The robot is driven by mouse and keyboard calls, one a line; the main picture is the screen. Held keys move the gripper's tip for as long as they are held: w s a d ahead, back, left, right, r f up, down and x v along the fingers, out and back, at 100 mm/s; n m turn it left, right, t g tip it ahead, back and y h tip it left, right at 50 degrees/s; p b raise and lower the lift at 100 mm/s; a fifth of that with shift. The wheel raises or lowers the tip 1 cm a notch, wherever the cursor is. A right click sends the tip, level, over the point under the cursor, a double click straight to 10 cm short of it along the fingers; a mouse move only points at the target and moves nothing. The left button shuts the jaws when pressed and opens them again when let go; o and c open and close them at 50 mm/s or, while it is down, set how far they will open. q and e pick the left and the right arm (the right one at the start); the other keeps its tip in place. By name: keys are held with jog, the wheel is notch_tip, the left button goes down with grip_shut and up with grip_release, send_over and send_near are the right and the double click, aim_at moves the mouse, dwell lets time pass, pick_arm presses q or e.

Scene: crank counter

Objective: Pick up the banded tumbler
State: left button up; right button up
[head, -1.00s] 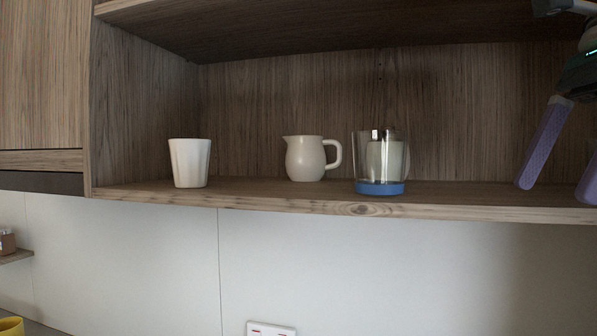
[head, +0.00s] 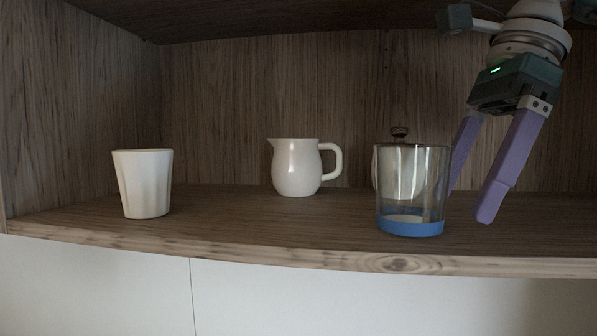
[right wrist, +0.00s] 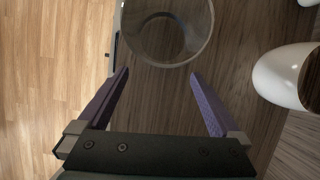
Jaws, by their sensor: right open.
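The banded tumbler (head: 411,222) is a clear glass with a blue band around its base. It stands upright near the front edge of the shelf, right of centre in the head view. Its round rim also shows at the top of the right wrist view (right wrist: 167,62). My right gripper (head: 468,204) is open and empty, just right of the tumbler. One purple finger is partly hidden behind the glass. In the right wrist view the open fingers (right wrist: 160,76) point toward the tumbler, which lies just beyond their tips. My left gripper is not in view.
A pale canister with a dark knob (head: 399,132) stands behind the tumbler, seen partly through it. A white jug (head: 296,168) stands centre, a white fluted cup (head: 144,185) left. The wooden shelf (head: 230,232) is clear between them.

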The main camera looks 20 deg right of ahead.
aim_at(410, 190)
jog(key=a+p, duration=0.1)
jog(key=w+a+p, duration=0.1)
jog(key=a, duration=0.1)
jog(key=w+a+p, duration=0.1)
jog(key=shift+a+r+p, duration=0.15)
jog(key=shift+r+p, duration=0.25)
jog(key=shift+p+x, duration=0.7)
jog(key=shift+x, duration=0.1)
jog(key=shift+w+a+f, duration=0.15)
jog(key=shift+w+f, duration=0.05)
jog(key=shift+f, duration=0.05)
jog(key=shift+c, duration=0.4)
jog(key=c, duration=0.9)
jog(key=shift+c, duration=0.5)
jog(key=shift+r, duration=0.15)
